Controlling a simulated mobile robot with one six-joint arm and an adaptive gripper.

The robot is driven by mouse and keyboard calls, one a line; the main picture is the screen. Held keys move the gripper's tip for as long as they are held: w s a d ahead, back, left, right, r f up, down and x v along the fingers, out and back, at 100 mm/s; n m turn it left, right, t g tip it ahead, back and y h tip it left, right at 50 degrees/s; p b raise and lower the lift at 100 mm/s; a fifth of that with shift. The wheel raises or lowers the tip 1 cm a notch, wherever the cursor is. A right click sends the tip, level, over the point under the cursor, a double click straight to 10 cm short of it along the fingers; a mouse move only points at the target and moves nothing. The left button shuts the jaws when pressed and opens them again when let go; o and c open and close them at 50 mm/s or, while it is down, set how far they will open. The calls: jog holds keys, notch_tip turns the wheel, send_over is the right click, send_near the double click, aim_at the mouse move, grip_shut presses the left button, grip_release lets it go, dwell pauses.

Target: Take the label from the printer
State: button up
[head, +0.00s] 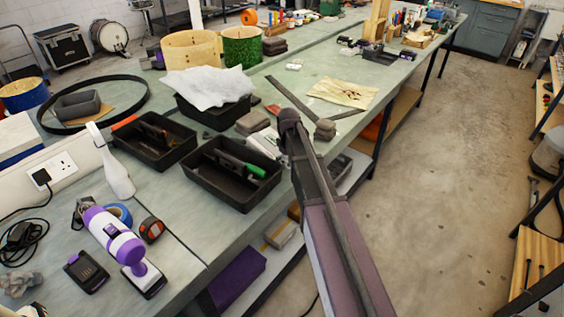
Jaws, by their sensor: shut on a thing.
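My arm (335,225) reaches up from the bottom edge to a dark joint (290,120) over the bench's front edge. I cannot make out my gripper's fingers beyond that joint, nor anything between them. A pale grey, box-like thing (264,143) sits on the bench just left of the joint, partly hidden by my arm. It may be the printer, but I cannot tell for sure. No label can be made out.
Two black trays (150,150) (222,195) stand left of my arm. A white spray bottle (113,170) and a purple-white tool (115,238) are nearer. A yellowish cloth (342,93) lies beyond the joint. The floor (440,190) to the right is clear.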

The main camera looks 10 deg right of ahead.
jog(key=shift+s+d, duration=0.45)
jog(key=shift+s, duration=0.15)
dwell(0.6)
jog(key=shift+r+p, duration=1.1)
dwell(1.1)
jog(key=shift+r+p, duration=2.4)
jog(key=shift+p, duration=0.05)
